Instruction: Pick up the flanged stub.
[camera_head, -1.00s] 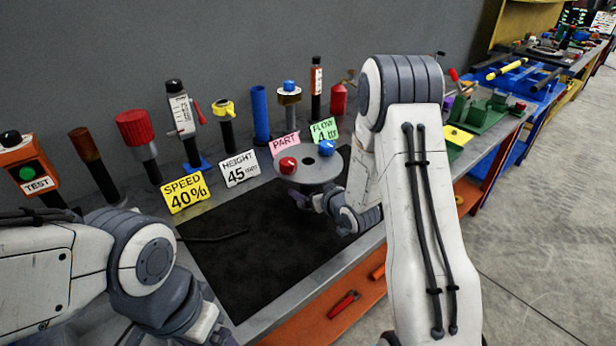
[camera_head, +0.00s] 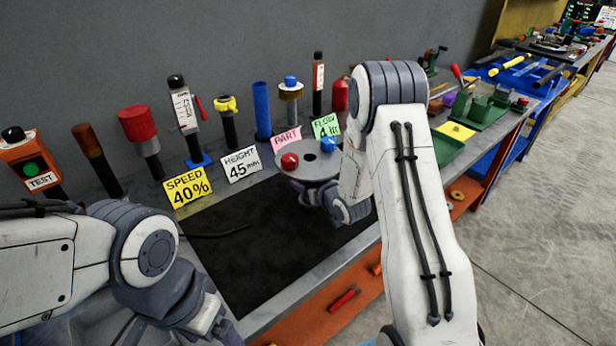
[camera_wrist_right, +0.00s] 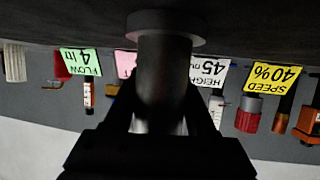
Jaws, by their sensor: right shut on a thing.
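The flanged stub (camera_wrist_right: 165,75) is a dark grey cylinder with a wider round flange at the top of the upside-down right wrist view. My right gripper (camera_wrist_right: 162,108) is shut on its cylinder, one dark finger on each side. The flange lies toward the dark surface at the picture top; whether it touches cannot be told. In the head view my right gripper (camera_head: 318,195) is partly hidden below a grey disc, and I cannot make out the stub there. My left arm reaches the bottom edge; its gripper is out of the picture.
The grey disc (camera_head: 309,170) carries a red and a blue knob. Behind it stand the SPEED (camera_head: 187,188), HEIGHT (camera_head: 241,165), PART (camera_head: 286,139) and FLOW (camera_head: 326,126) signs and a row of upright tools. The black mat (camera_head: 260,250) is mostly clear.

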